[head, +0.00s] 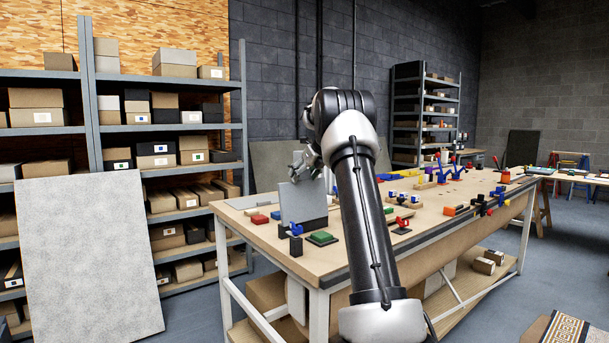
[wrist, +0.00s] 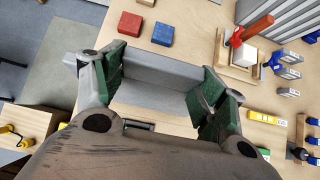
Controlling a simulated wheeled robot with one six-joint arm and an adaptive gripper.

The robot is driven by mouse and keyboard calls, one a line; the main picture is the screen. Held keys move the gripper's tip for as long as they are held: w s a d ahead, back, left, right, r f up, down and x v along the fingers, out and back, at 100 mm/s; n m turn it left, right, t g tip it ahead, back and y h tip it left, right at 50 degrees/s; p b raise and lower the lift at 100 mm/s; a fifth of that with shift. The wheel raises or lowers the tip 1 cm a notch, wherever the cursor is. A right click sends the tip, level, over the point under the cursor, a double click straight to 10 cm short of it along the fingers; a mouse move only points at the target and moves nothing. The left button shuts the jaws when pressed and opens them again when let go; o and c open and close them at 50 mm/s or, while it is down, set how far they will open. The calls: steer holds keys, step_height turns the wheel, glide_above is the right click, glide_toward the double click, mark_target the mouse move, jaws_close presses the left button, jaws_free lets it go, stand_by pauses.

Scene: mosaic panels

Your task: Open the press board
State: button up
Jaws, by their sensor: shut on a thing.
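The press board (head: 302,202) is a grey flat panel standing nearly upright from a dark base (head: 308,227) near the left end of the workbench. My gripper (head: 308,165) is at the panel's upper edge, partly hidden by my arm in the head view. In the wrist view the two green-padded fingers of my gripper (wrist: 163,82) sit on either side of the grey panel (wrist: 165,70), which spans between them. My gripper is shut on the panel. The panel's lower part is hidden by my wrist in that view.
The workbench (head: 262,233) carries a red block (wrist: 131,23), a blue block (wrist: 163,34), a green pad (head: 322,238) and a red-handled clamp (wrist: 250,31). Several coloured fixtures stand to the right. A large grey panel (head: 85,260) leans on shelves at the left.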

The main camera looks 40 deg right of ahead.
steer(key=o, duration=1.1)
steer(key=shift+w+a+f, duration=0.15)
steer(key=shift+f, duration=0.15)
steer(key=o, duration=0.4)
steer(key=shift+w+f, duration=0.15)
steer(key=shift+w, duration=0.05)
steer(key=shift+c, duration=0.2)
steer(key=shift+s+r, duration=0.1)
steer(key=shift+r, duration=0.15)
steer(key=shift+s+r, duration=0.2)
steer(key=shift+r, duration=0.1)
steer(key=v, duration=1.1)
